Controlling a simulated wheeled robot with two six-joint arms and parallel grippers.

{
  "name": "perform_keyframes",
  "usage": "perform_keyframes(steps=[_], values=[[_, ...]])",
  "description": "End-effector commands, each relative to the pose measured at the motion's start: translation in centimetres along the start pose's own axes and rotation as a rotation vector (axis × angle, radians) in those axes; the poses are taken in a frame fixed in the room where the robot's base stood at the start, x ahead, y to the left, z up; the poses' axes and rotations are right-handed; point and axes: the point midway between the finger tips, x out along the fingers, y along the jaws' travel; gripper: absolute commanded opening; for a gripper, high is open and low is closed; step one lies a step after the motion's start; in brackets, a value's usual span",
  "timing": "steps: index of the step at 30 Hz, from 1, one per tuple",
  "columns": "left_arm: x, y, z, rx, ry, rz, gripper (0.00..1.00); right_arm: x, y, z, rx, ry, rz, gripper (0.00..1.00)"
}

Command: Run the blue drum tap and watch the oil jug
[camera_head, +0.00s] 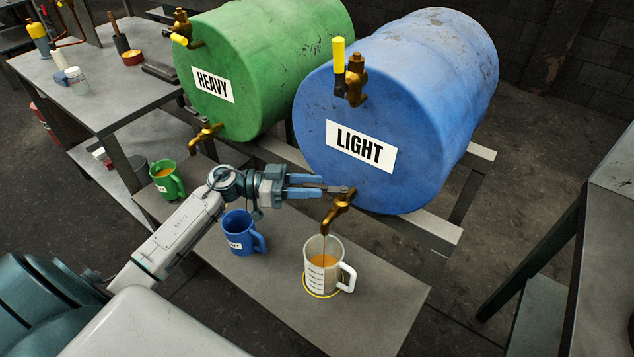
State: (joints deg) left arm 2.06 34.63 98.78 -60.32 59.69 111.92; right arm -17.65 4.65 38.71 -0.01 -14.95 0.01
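The blue drum (415,110), labelled LIGHT, lies on its side on a rack. Its brass tap (338,210) is at the lower front, and a thin stream of oil runs from it. The clear oil jug (323,262) stands upright under the spout, inside a yellow ring (322,291) on the bench. Amber oil shows in the jug; its exact level against the dark marks is too small to read. My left gripper (322,187) is at the tap's handle, its blue fingers pointing right. Whether they grip the handle is unclear. My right gripper is not visible.
The green HEAVY drum (255,70) lies left of the blue one, with its own brass tap (206,135). A blue mug (240,234) and a green mug (166,180) stand on the low bench (372,305). A side table (105,92) holds bottles and small items.

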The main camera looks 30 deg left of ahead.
Motion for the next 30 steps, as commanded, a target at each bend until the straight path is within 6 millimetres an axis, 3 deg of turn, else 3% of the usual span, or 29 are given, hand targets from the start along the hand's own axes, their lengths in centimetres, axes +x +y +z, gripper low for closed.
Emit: perform_keyframes(steps=[6,16,22,30], values=[[1.6,0.0,-0.1,0.000,0.001,0.001,0.37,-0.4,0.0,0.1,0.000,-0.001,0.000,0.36],[1.9,0.0,0.0,0.000,-0.001,0.000,0.37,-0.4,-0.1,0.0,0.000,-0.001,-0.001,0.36],[1.8,0.0,0.0,0.000,-0.001,0.000,0.00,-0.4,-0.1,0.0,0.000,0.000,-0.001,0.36],[1.9,-0.2,0.0,0.000,-0.002,0.013,0.00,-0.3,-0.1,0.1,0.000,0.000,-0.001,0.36]])
